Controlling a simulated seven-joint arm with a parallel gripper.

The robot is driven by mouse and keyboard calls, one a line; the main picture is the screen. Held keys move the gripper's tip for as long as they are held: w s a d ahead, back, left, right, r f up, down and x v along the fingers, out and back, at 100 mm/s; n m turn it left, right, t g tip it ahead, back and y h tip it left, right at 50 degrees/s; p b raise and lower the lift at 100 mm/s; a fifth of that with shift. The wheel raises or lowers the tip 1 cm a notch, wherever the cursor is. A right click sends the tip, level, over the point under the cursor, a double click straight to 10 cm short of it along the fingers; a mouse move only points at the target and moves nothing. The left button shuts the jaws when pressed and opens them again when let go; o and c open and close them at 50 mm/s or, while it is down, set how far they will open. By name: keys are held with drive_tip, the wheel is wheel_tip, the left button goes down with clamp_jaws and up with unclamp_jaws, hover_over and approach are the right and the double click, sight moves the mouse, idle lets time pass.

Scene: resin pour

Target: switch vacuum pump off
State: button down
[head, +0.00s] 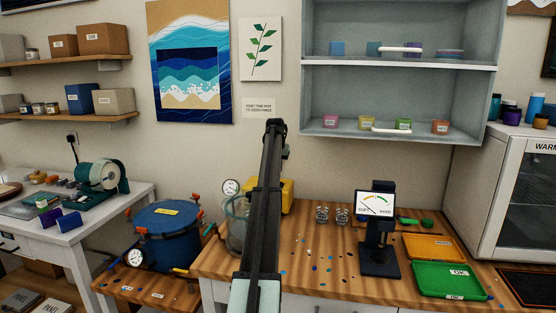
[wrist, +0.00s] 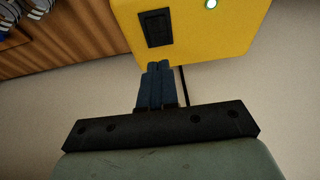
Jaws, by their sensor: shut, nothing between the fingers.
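The vacuum pump (head: 288,194) is a yellow box at the back of the wooden bench, partly hidden behind my arm in the head view. In the wrist view the yellow pump (wrist: 190,48) fills the top middle. A black rocker switch (wrist: 157,28) is on its face, and a small round lamp (wrist: 211,4) glows pale green near the top edge. My gripper (wrist: 160,66) is shut and empty. Its fingertips show just below the switch in the picture; I cannot tell whether they touch the pump. The gripper cannot be made out in the head view.
A glass vessel (head: 237,225) and a gauge (head: 231,187) stand left of my arm. A blue pressure pot (head: 165,240) is farther left. Two small glasses, a black stand with a dial display (head: 378,235) and orange and green trays are to the right. Shelves (head: 400,140) hang above.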

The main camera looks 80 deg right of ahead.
drive_tip(key=shift+a+x, duration=0.2)
drive_tip(key=shift+x, duration=1.3)
drive_tip(key=shift+a+x, duration=0.2)
drive_tip(key=shift+x, duration=1.25)
drive_tip(key=shift+f, duration=0.15)
drive_tip(key=shift+d+f, duration=0.15)
drive_tip(key=shift+f, duration=0.1)
drive_tip(key=shift+a+f, duration=0.1)
drive_tip(key=shift+a, duration=0.15)
drive_tip(key=shift+a, duration=0.75)
